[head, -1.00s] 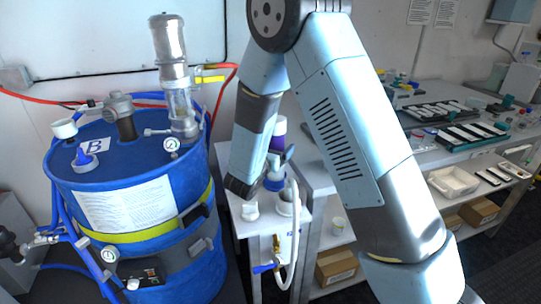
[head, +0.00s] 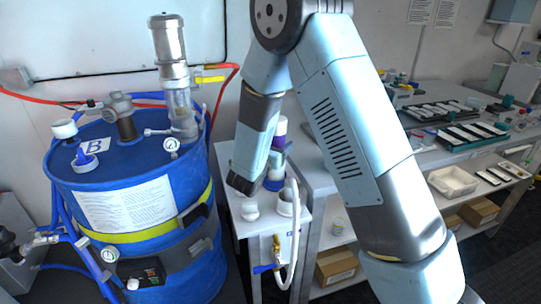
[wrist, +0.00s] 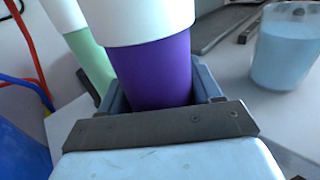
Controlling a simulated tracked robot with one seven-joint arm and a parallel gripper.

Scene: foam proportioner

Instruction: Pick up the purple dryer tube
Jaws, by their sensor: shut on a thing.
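The purple dryer tube (wrist: 155,72) stands between the fingers of my gripper (wrist: 160,88) in the wrist view, with a white section above the purple one. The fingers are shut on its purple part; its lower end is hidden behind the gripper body. In the head view the tube's purple and white top (head: 280,128) shows just right of my forearm, above the small white stand. My gripper is mostly hidden there behind my own wrist. I cannot tell whether the tube is clear of the stand.
A pale green tube with a white top (wrist: 90,58) stands close at left. A beaker of light blue liquid (wrist: 285,48) is at right. A large blue drum (head: 130,205) stands left of my arm, and a bench with trays (head: 470,135) is at right.

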